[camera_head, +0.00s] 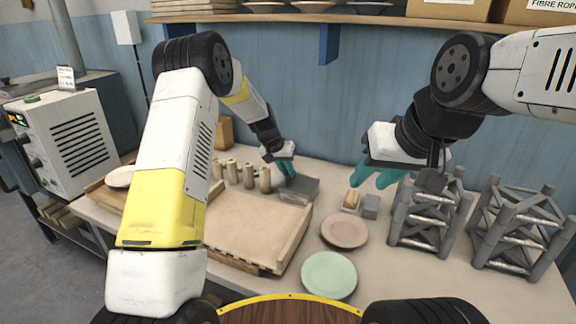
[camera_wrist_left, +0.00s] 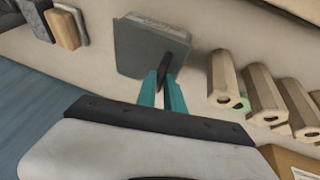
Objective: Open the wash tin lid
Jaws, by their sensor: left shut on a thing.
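The wash tin is a grey square box (camera_head: 298,192) on the table, just beyond the wooden board. In the left wrist view, the grey tin (camera_wrist_left: 143,48) shows its flat lid side with a dark upright handle (camera_wrist_left: 164,66) at the edge. My left gripper (camera_head: 292,178) is at the tin. Its teal fingers (camera_wrist_left: 164,92) are close together, shut on the dark handle. The lid looks closed, though fine gaps are too small to tell. My right gripper (camera_head: 405,182) hangs over the table near a grey rack, with its teal fingers spread wide and nothing seen between them.
A pink plate (camera_head: 344,231) and a green plate (camera_head: 329,274) lie at the front. Two grey racks (camera_head: 425,222) stand right. A sponge and grey block (camera_head: 370,206) lie near my right gripper. Several wooden pegs (camera_head: 248,176) stand left of the tin.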

